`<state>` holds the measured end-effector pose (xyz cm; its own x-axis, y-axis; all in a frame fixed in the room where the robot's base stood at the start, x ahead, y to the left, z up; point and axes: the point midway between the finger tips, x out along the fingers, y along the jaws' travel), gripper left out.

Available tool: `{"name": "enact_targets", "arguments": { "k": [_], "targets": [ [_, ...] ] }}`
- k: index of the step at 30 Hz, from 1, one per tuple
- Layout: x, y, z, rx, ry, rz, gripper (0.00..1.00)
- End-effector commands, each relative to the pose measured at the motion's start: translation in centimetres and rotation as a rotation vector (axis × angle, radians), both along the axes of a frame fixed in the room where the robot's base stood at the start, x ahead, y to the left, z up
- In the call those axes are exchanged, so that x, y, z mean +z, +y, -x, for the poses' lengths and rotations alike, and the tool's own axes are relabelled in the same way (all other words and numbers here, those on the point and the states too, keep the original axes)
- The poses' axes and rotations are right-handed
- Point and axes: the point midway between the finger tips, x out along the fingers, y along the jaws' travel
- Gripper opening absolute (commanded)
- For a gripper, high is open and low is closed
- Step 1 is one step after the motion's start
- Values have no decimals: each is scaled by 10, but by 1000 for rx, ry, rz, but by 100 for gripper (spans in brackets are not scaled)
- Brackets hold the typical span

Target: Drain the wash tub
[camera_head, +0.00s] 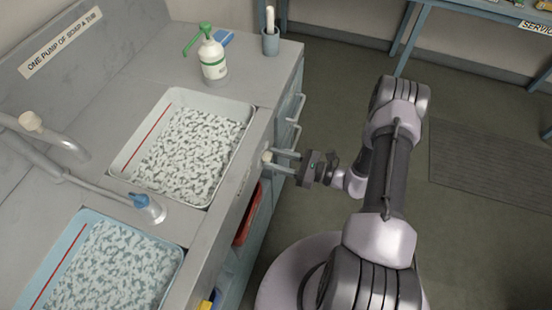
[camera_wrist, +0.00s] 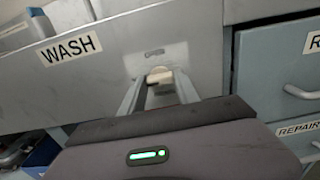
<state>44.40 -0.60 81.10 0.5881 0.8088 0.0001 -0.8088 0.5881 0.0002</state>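A white tub (camera_head: 122,160) with a red line on its inner left side is set into the counter, full of white foam (camera_head: 190,150). A pale valve knob (camera_head: 267,157) sticks out of the counter front beside it. In the wrist view the knob (camera_wrist: 159,75) is under a small grey plate, right of the WASH label (camera_wrist: 70,48). My gripper (camera_head: 278,161) reaches the knob from the right. Its two fingers (camera_wrist: 158,88) stand apart, one on each side of the knob. I cannot tell whether they touch it.
A blue tub (camera_head: 60,250) with foam is at lower left. Taps (camera_head: 50,135), a soap pump bottle (camera_head: 212,58) and a grey-blue cup (camera_head: 270,42) stand on the counter. Drawers with handles (camera_head: 297,108) are just beyond the knob. Floor to the right is open.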

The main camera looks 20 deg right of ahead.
Motion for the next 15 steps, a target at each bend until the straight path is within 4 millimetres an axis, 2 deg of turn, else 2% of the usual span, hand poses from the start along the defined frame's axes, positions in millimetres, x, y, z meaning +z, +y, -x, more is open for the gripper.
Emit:
{"name": "enact_targets", "arguments": {
  "k": [1,3,15],
  "targets": [
    [0,0,0,0,0,0,13],
    [0,0,0,0,0,0,0],
    [0,0,0,1,80,-58,0]
  ]
}}
